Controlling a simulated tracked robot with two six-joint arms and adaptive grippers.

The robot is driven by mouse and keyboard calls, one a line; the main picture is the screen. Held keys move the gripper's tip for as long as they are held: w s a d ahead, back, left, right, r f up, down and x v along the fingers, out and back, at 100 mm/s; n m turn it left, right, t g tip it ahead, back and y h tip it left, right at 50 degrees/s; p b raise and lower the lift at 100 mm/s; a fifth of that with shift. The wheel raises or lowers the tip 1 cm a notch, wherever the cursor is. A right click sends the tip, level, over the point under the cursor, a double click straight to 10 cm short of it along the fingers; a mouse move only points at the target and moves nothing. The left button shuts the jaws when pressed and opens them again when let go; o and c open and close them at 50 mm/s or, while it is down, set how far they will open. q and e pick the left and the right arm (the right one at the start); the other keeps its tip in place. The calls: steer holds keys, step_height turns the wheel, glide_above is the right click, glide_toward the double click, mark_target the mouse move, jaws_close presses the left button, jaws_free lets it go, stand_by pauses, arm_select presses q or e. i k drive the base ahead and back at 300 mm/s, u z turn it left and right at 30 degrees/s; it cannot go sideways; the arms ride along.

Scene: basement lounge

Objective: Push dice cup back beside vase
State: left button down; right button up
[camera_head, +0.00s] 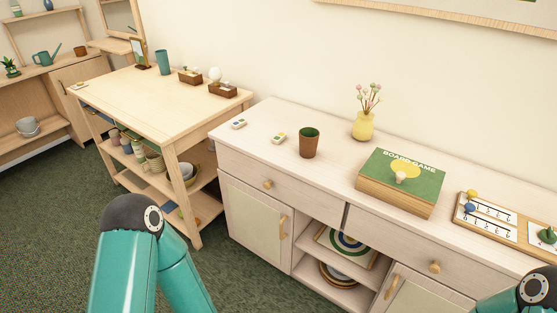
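The dice cup looks like the brown cup (309,144) with a greenish inside, standing upright near the front edge of the pale sideboard (262,127). The yellow vase (363,126) with pink flowers stands behind it to the right, near the wall. The cup and vase are apart, with bare sideboard top between them. My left arm shows at the bottom left and my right arm at the bottom right corner, both in front of the sideboard. Neither gripper is in view.
A green board game box (402,178) lies right of the cup, with a scoring board (492,215) beyond it. A wooden table (150,95) stands to the left. The top behind the cup is clear.

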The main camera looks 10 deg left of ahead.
mark_target(308, 144)
steer(key=z, duration=0.2)
steer(key=i, duration=0.85)
steer(key=u, duration=0.1)
